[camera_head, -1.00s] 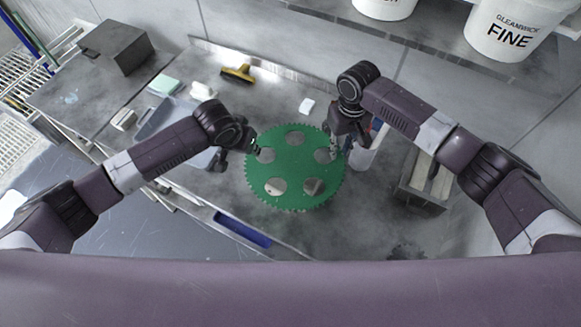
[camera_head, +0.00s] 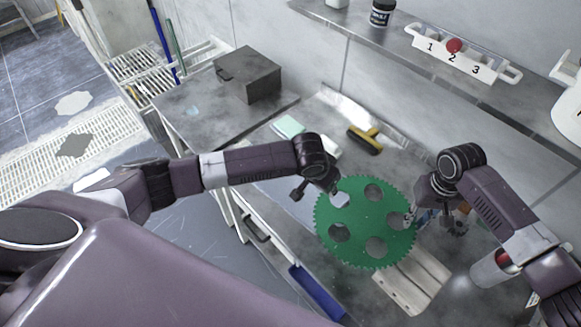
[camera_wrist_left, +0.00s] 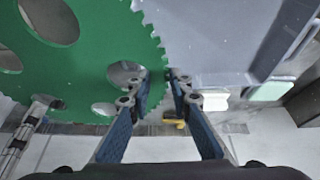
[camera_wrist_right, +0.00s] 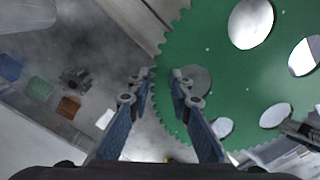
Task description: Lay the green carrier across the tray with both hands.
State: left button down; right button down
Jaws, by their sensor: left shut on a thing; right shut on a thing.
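The green carrier (camera_head: 352,253), a flat toothed disc with several round holes, is held up at the middle of the head view. My left gripper (camera_head: 336,196) is shut on its left rim; the left wrist view shows these fingers (camera_wrist_left: 171,76) at the toothed edge. My right gripper (camera_head: 411,216) is shut on its right rim, also seen in the right wrist view (camera_wrist_right: 164,76). The grey-blue tray (camera_wrist_left: 215,50) lies beside the carrier in the left wrist view. In the head view my left arm hides much of the tray.
A slatted block (camera_head: 415,283) lies just in front of the carrier. A yellow brush (camera_head: 365,140) and a pale green sponge (camera_head: 289,126) lie behind. A dark box (camera_head: 248,75) stands at back left. A shelf (camera_head: 390,45) runs above.

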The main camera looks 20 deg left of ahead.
aim_at(303, 180)
jog(key=i+j, duration=0.1)
jog(key=j, duration=0.35)
jog(key=i+j+z, duration=0.1)
jog(key=j, duration=0.8)
jog(key=i+z, duration=0.05)
